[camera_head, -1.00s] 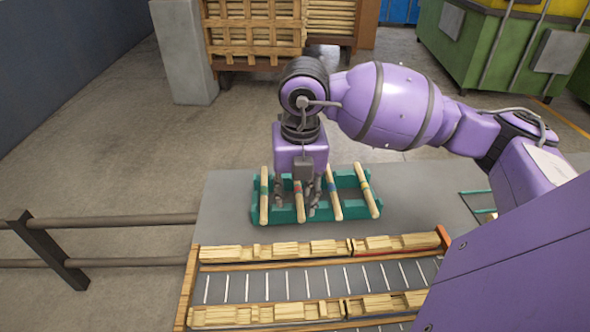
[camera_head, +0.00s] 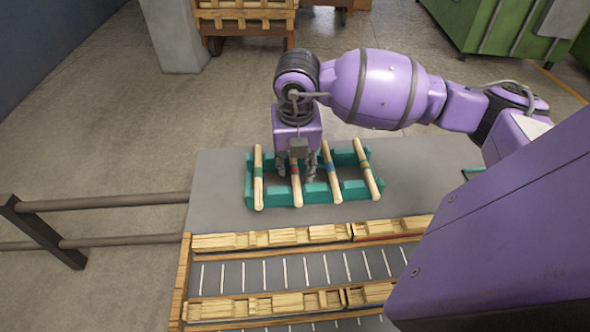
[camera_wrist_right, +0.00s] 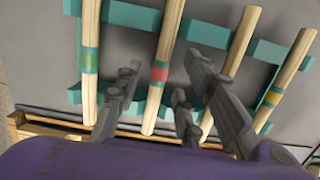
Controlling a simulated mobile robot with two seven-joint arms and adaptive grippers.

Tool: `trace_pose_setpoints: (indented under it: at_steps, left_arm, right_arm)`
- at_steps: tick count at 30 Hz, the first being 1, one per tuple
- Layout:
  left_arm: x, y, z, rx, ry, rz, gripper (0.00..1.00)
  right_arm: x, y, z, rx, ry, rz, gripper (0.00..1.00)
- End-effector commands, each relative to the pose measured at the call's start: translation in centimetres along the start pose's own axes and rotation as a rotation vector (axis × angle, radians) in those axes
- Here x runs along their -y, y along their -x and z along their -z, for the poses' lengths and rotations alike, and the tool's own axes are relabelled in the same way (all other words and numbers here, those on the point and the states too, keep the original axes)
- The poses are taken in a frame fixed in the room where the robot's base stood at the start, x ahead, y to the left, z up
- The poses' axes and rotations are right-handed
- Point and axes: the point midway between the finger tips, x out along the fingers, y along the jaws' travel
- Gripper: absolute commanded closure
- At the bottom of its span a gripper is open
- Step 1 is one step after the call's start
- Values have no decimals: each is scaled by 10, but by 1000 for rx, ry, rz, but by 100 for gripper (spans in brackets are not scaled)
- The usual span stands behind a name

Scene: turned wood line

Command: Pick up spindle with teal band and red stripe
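Several pale wooden spindles lie across a teal rack (camera_head: 352,193) on a grey table. The leftmost spindle (camera_head: 258,185) has a green-teal band, the third (camera_head: 332,183) a blue one, and the rightmost (camera_wrist_right: 272,98) a yellow one. My right gripper (camera_head: 297,170) is over the rack, open, with fingers on either side of the red-banded spindle. My left gripper is out of view.
In front of the rack is a conveyor (camera_head: 285,278) with notched wooden blocks (camera_head: 300,232) along it. A metal railing (camera_head: 110,204) stands at the left. The grey table (camera_head: 220,185) is bare left of the rack.

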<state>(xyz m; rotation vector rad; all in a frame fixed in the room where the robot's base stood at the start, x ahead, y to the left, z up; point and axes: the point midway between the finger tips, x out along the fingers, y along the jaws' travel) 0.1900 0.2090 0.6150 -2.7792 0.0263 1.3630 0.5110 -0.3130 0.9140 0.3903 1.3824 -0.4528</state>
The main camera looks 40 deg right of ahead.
Motion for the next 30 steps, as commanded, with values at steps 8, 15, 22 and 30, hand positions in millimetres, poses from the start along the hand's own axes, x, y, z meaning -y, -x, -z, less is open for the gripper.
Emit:
trace_pose_setpoints:
  at_steps: [8,15,22,30]
  left_arm:
    - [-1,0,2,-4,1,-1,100]
    - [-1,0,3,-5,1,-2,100]
    - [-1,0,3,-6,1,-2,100]
    - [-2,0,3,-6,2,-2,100]
  right_arm:
    - [0,-5,0,1,0,0,64]
    - [0,-5,0,1,0,0,93]
    - [0,-5,0,1,0,0,100]
    - [0,2,-2,2,0,-1,100]
